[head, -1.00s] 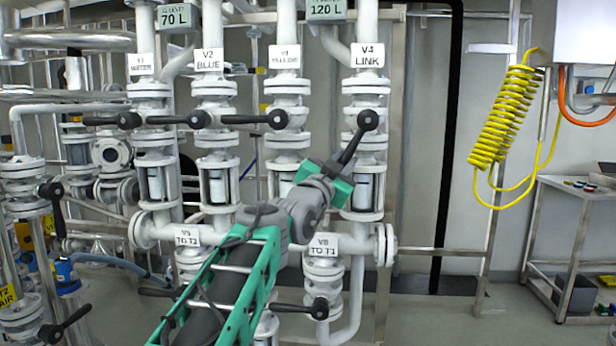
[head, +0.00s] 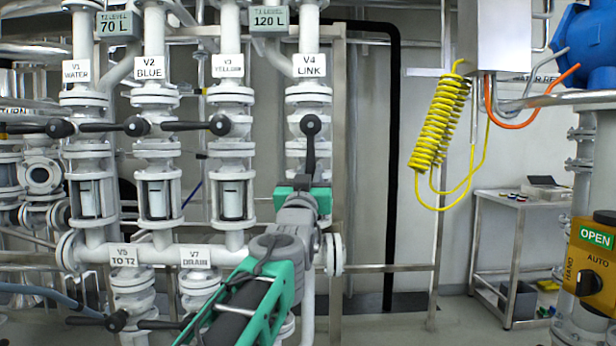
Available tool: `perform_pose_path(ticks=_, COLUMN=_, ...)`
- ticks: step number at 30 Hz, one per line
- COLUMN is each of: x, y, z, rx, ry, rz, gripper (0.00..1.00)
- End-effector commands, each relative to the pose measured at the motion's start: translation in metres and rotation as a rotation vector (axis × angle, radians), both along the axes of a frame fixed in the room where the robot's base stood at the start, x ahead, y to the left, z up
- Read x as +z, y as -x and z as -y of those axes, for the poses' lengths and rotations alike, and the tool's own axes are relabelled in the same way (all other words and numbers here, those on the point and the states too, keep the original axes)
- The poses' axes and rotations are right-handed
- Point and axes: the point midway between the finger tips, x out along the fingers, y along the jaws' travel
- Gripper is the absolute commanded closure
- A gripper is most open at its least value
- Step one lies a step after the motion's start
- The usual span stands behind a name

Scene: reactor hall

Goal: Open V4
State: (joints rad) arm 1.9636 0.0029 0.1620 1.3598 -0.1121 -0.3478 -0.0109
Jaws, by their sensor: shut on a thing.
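The V4 valve, labelled "V4 LINK" (head: 310,65), stands on the rightmost white pipe of the upper row in the head view. Its black lever (head: 310,150) hangs almost straight down from a round hub, in line with the vertical pipe. My gripper (head: 305,188), with green jaws, is at the lower end of this lever and shut on it. The jaws hide the lever's tip and part of the pipe behind.
Levers of V1 (head: 60,128), V2 (head: 137,126) and V3 (head: 219,125) lie level to the left. Lower valves "V5" (head: 124,255) and "V7" (head: 196,257) stand near my arm. A yellow coiled hose (head: 440,125) hangs right; floor there is partly clear.

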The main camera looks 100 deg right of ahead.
Motion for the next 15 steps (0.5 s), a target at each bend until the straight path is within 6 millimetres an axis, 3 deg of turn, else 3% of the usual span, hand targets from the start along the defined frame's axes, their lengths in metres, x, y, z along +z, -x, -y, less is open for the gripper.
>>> perform_pose_path(ticks=8, x=-0.0008, y=0.0026, z=-0.0002, rx=-0.006, ry=-0.002, rz=-0.001, gripper=1.00)
perform_pose_path(ticks=9, x=-0.0006, y=0.0025, z=-0.0002, rx=-0.006, ry=-0.001, rz=-0.001, gripper=0.77)
perform_pose_path(ticks=15, x=0.0001, y=0.0009, z=0.0002, rx=-0.003, ry=0.000, rz=0.000, gripper=0.60)
